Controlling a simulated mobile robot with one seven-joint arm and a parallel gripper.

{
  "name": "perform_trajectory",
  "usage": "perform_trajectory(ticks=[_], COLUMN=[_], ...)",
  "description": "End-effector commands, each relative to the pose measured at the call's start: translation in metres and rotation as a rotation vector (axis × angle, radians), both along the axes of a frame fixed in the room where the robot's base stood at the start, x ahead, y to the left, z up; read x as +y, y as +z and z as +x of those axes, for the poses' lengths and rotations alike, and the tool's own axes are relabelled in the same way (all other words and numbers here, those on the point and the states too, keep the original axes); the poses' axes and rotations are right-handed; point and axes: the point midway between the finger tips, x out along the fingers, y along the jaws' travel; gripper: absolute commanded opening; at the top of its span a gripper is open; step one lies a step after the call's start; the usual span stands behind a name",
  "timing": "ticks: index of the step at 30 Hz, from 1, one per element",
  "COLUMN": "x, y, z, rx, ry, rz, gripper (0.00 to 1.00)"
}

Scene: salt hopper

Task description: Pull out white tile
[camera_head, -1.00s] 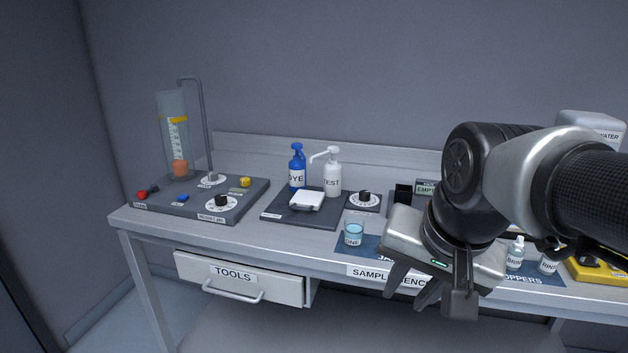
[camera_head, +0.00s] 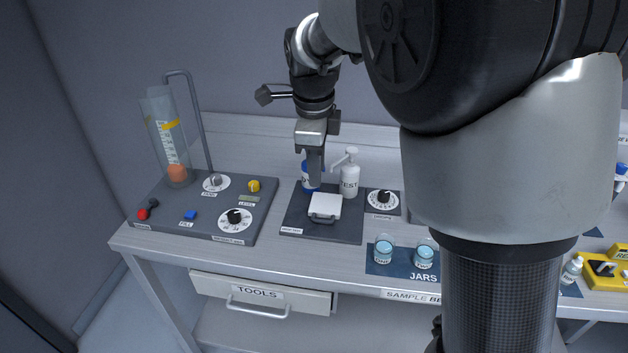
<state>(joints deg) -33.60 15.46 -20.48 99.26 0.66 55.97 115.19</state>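The white tile (camera_head: 325,206) is a small square with a grey handle at its front edge. It rests on a dark plate (camera_head: 345,233) near the middle of the workbench. My gripper (camera_head: 316,178) points down just above and behind the tile, in front of the blue bottle. The fingers overlap edge-on, so their gap is hidden. I cannot tell whether the fingertips touch the tile.
The blue bottle (camera_head: 306,181) is partly hidden by my gripper. A white TEST pump bottle (camera_head: 349,180) stands right behind the tile. A dial (camera_head: 383,199) is to the right. Jars (camera_head: 384,250) stand front right. My arm blocks the right side.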

Motion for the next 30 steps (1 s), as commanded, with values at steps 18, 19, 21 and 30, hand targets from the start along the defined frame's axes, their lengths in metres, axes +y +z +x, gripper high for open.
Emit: perform_trajectory(ticks=[18, 19, 21, 30], x=[-0.006, -0.006, -0.007, -0.007], y=[-0.126, -0.131, -0.142, -0.165], z=[0.022, 0.024, 0.025, 0.031], rx=[0.006, 0.004, 0.004, 0.002], ry=[0.001, 0.003, 0.003, 0.003], rz=[-0.002, -0.002, -0.002, 0.0], gripper=[0.27, 0.27, 0.27, 0.27])
